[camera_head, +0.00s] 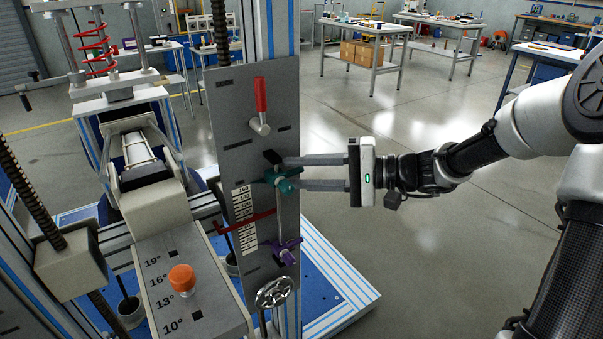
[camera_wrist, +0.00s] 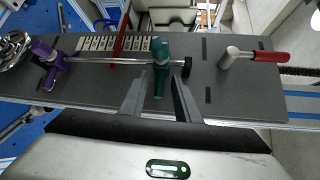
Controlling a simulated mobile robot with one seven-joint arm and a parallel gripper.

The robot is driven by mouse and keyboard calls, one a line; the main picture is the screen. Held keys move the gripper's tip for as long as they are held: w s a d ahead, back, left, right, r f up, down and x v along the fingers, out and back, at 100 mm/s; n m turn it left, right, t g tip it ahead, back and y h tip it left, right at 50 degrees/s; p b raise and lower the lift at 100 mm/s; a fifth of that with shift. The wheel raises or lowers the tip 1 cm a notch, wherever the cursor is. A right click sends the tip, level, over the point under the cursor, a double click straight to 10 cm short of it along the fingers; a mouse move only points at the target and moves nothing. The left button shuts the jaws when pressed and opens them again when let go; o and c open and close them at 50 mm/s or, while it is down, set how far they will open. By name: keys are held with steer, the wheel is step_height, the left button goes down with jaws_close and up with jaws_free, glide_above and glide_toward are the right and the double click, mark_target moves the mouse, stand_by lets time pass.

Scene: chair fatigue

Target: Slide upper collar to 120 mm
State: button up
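The teal upper collar (camera_head: 284,181) sits on a vertical steel rod (camera_head: 280,222) on the grey panel, near the rod's top end. It also shows in the wrist view (camera_wrist: 160,62). My gripper (camera_head: 285,173) reaches in from the right, its two fingers apart, one above and one below the collar's teal handle. In the wrist view the handle stands between the fingers (camera_wrist: 161,84), with a gap visible on each side. A purple collar (camera_head: 287,250) sits lower on the same rod.
A red pointer bar (camera_head: 245,223) crosses the scale. A red-handled lever (camera_head: 260,105) stands above the rod, and a handwheel (camera_head: 274,292) lies below. An orange knob (camera_head: 181,279) is on an angle-marked block at left. Floor is open behind my gripper.

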jaws_close()
step_height(320, 180, down, 6)
steer(key=b, duration=0.3)
jaws_free()
steer(key=shift+d, duration=0.1)
steer(key=p+v, duration=0.3)
steer(key=v, duration=1.4)
steer(key=shift+d, duration=0.15)
steer(key=shift+s, duration=0.15)
